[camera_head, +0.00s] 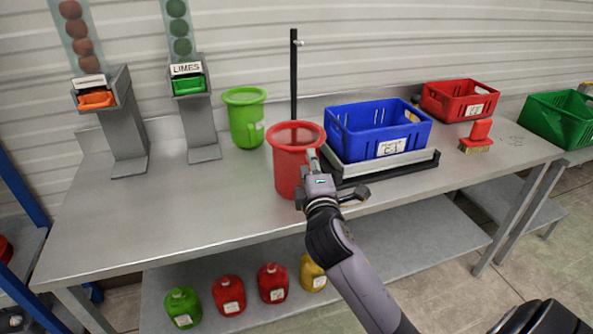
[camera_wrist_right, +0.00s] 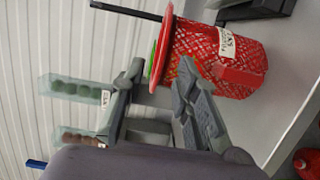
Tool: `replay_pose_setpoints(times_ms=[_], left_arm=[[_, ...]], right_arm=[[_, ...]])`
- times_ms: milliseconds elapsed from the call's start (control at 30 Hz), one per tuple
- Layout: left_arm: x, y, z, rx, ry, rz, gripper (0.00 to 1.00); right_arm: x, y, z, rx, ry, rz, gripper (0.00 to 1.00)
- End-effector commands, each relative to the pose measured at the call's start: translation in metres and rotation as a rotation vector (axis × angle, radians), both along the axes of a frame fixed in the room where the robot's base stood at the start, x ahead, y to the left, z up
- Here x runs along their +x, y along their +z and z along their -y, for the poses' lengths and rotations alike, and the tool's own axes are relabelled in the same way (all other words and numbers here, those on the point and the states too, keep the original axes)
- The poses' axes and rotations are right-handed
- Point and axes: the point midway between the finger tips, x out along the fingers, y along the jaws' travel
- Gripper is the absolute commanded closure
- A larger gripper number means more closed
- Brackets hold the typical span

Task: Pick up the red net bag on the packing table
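The red net bag (camera_head: 290,172) stands upright on the packing table (camera_head: 230,200), a tub-like shape with a wide round rim. In the right wrist view the bag (camera_wrist_right: 205,50) shows a white net pattern and a white label. My right gripper (camera_head: 334,174) is at the bag's near right side, with one finger overlapping the bag in the picture. In the wrist view the right gripper (camera_wrist_right: 160,72) is open, and the lower edge of the bag's rim shows between its fingers. I cannot tell whether they touch. My left gripper is not in view.
A blue crate (camera_head: 378,128) on a scale is close on the right, a black post (camera_head: 294,75) behind. A green bag (camera_head: 244,117) stands back left, near the lime dispenser (camera_head: 197,120). A red crate (camera_head: 458,100) is farther right. The table's left front is clear.

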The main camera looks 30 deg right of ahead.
Motion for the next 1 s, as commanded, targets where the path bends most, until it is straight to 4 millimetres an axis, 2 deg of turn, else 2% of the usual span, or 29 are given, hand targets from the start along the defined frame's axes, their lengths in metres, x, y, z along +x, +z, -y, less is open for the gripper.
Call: replay_pose_setpoints(times_ms=[400,667,1000], left_arm=[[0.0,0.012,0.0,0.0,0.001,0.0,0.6],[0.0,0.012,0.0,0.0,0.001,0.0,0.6],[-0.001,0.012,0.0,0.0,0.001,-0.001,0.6]], right_arm=[[0.043,-0.004,0.025,0.0,-0.001,0.001,0.72],[0.046,-0.005,0.026,0.0,0.001,0.002,0.72],[0.045,-0.005,0.025,0.0,0.001,0.001,0.94]])
